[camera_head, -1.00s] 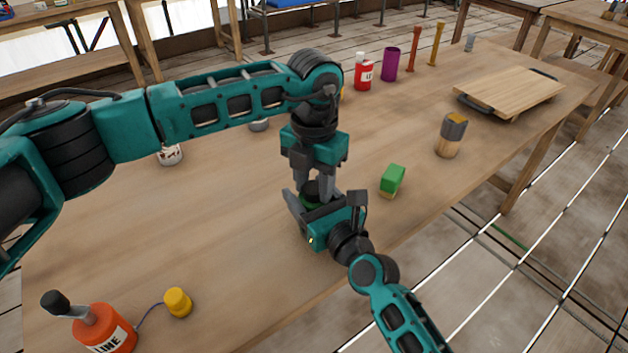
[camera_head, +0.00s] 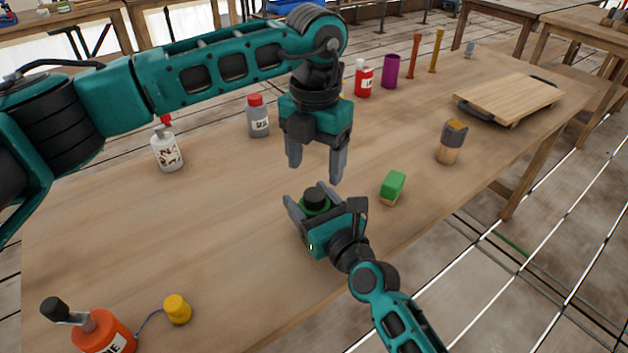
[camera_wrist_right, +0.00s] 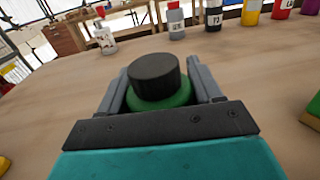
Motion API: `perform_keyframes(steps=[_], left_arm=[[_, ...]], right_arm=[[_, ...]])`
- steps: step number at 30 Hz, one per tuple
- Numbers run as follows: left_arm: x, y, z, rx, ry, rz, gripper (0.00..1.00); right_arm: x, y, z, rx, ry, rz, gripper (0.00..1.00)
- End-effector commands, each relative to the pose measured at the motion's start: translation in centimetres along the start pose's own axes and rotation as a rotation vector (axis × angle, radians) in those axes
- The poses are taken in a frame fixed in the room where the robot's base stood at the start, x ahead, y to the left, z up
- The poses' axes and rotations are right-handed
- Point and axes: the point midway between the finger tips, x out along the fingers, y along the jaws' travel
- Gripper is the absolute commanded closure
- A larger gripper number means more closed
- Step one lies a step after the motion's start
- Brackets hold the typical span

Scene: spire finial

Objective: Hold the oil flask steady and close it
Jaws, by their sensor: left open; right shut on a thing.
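The oil flask (camera_head: 327,208) stands upright on the table, green with a black cap (camera_head: 315,196) on its top. My right gripper (camera_head: 312,208) is shut around the flask's body from the near side. In the right wrist view the green flask (camera_wrist_right: 178,100) sits between both fingers, with the black cap (camera_wrist_right: 157,77) on top; its lower body is hidden by my gripper. My left gripper (camera_head: 314,170) is open and empty, pointing down just above the cap and apart from it.
A green-topped block (camera_head: 393,186) lies right of the flask, with a wood-and-grey jar (camera_head: 452,142) beyond. An orange bottle (camera_head: 103,332) and yellow cap (camera_head: 177,309) are at front left. Several bottles line the back; a board (camera_head: 510,98) lies far right.

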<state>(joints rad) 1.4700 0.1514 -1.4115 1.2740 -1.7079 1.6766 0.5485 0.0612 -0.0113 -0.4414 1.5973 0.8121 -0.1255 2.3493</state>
Motion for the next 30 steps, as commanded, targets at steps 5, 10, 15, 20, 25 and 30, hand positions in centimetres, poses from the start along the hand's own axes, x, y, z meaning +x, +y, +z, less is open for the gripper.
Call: perform_keyframes(steps=[5, 10, 15, 20, 25, 30], left_arm=[[-3.5, 0.1, 0.0, -0.002, -0.002, 0.004, 0.30], [-5.2, 0.2, 0.0, -0.003, 0.000, 0.004, 0.30], [-5.6, 0.2, 0.0, -0.003, 0.001, 0.005, 0.30], [-5.6, 0.2, 0.0, -0.004, 0.001, 0.005, 0.30], [-5.6, 0.2, 0.0, -0.004, 0.001, 0.005, 0.30], [-5.6, 0.2, 0.0, -0.004, 0.001, 0.005, 0.30]], right_arm=[[-0.1, 0.0, -0.2, 0.000, 0.003, 0.000, 1.00], [-0.1, 0.0, -0.2, 0.000, 0.003, 0.000, 1.00], [-0.1, 0.0, -0.2, 0.000, 0.003, 0.000, 1.00], [-0.1, 0.0, -0.1, 0.000, 0.003, 0.000, 1.00], [-0.1, 0.0, -0.1, 0.000, 0.002, 0.000, 0.22], [0.0, 0.0, -0.1, 0.000, 0.001, 0.000, 0.06]])
